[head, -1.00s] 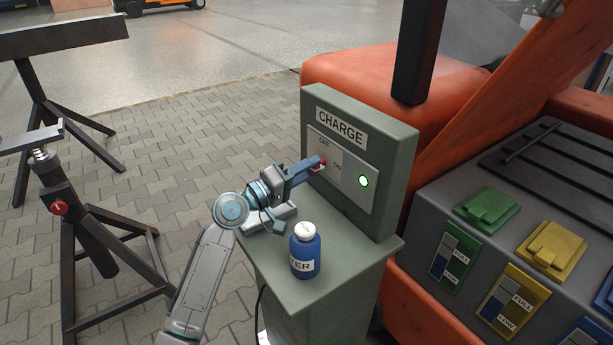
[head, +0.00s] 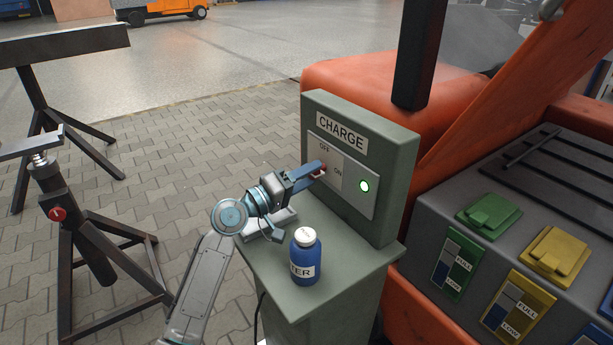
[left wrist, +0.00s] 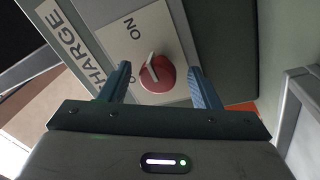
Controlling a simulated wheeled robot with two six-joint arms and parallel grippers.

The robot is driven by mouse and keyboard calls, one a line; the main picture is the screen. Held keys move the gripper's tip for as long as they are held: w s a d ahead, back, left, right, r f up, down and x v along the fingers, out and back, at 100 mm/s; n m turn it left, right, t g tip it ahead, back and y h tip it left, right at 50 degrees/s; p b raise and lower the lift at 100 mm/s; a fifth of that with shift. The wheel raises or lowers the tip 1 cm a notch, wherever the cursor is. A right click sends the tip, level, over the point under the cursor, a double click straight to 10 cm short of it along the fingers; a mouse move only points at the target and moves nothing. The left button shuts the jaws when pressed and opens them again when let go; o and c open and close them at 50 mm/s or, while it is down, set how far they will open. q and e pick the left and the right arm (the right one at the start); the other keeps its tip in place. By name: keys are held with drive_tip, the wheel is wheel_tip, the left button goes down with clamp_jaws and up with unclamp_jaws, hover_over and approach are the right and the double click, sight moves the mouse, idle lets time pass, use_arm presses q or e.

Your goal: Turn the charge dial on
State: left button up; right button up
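The charge box (head: 396,165) is a grey-green cabinet with a CHARGE label and a pale panel marked OFF and ON. Its red dial (left wrist: 157,76) with a white pointer shows clearly in the left wrist view; the pointer's upper end tilts toward the ON side there. In the head view the dial is mostly hidden by my fingers. A round green lamp (head: 364,186) is lit on the panel. My left gripper (head: 318,169) is at the dial. In the left wrist view its fingers (left wrist: 160,72) stand apart on either side of the dial, with gaps. My right gripper is not in view.
A blue bottle (head: 305,258) with a white cap stands on the box's ledge (head: 345,280), close to my left arm. An orange vehicle (head: 350,80) is behind the box, with green and yellow battery caps at right. Dark metal stands (head: 75,230) are at left.

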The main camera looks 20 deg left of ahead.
use_arm(q)
drive_tip(key=b+v, duration=0.1)
drive_tip(key=v, duration=0.8)
drive_tip(key=shift+b+v, duration=0.3)
drive_tip(key=shift+v, duration=0.6)
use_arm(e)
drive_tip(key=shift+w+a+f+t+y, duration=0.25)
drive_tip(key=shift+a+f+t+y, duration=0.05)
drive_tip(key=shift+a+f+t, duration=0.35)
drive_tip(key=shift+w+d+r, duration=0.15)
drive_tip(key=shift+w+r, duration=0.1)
